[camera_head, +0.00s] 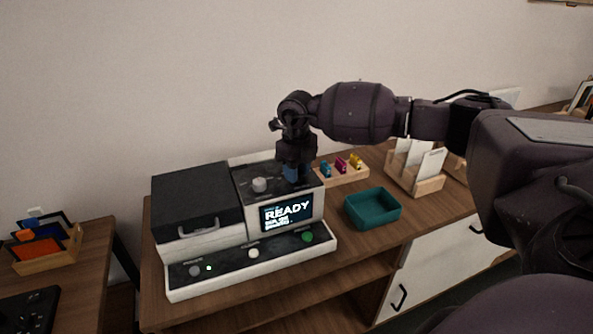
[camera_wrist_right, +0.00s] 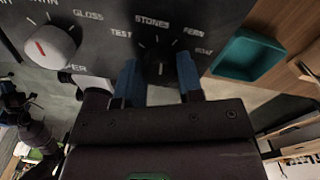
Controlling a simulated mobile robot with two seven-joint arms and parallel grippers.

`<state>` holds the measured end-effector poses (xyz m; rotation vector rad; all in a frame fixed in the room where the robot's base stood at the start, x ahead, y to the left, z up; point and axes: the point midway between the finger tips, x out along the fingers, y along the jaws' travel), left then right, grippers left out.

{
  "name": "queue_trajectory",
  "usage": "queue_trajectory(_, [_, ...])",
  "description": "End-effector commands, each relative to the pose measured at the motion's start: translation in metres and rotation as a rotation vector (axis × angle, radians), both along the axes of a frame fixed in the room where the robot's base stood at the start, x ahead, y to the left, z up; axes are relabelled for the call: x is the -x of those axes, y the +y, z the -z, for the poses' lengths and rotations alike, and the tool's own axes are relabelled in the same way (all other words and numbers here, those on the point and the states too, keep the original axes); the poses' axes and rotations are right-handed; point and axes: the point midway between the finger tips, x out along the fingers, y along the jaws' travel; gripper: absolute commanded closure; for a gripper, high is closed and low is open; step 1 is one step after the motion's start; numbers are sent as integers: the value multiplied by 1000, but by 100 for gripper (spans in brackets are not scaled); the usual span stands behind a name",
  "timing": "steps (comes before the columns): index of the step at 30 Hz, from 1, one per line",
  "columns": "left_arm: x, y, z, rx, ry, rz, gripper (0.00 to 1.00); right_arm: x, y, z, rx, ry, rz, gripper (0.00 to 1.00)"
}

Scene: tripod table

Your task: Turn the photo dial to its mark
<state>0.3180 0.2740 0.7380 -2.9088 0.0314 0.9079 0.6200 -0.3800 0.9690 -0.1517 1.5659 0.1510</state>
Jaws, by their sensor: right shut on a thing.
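The photo machine (camera_head: 276,193) stands on the wooden table, and its lit screen (camera_head: 287,212) reads READY. My right gripper (camera_head: 292,173) points down at the right part of its top panel. In the right wrist view, its two blue fingers (camera_wrist_right: 160,80) are shut on the photo dial (camera_wrist_right: 157,66), one on each side. The dial is dark and partly hidden. Labels around it include STONES, FERN and BOAT; I cannot tell exactly where its pointer stands. A second, white dial (camera_wrist_right: 50,46) with a red line sits to the left, near the word GLOSS. My left gripper is out of view.
A black lid (camera_head: 196,198) with a handle is on the machine's left. Several buttons line its front strip. A teal tray (camera_head: 372,208), a wooden holder of coloured pieces (camera_head: 343,176) and a card rack (camera_head: 415,180) stand to the right.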

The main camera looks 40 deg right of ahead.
Motion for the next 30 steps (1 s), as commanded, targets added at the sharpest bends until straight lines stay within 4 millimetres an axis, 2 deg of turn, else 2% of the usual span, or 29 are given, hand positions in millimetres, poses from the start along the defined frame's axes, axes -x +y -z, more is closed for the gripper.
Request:
queue_trajectory(12, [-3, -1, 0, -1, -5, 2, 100, 0, 0, -1, 0, -1, -168, 89])
queue_trajectory(26, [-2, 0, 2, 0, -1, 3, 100, 0, 0, -1, 0, -2, -183, 89])
queue_trajectory(27, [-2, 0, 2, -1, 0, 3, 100, 0, 0, -1, 0, -2, -183, 64])
queue_trajectory(30, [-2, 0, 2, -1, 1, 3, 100, 0, 0, -1, 0, -2, -182, 49])
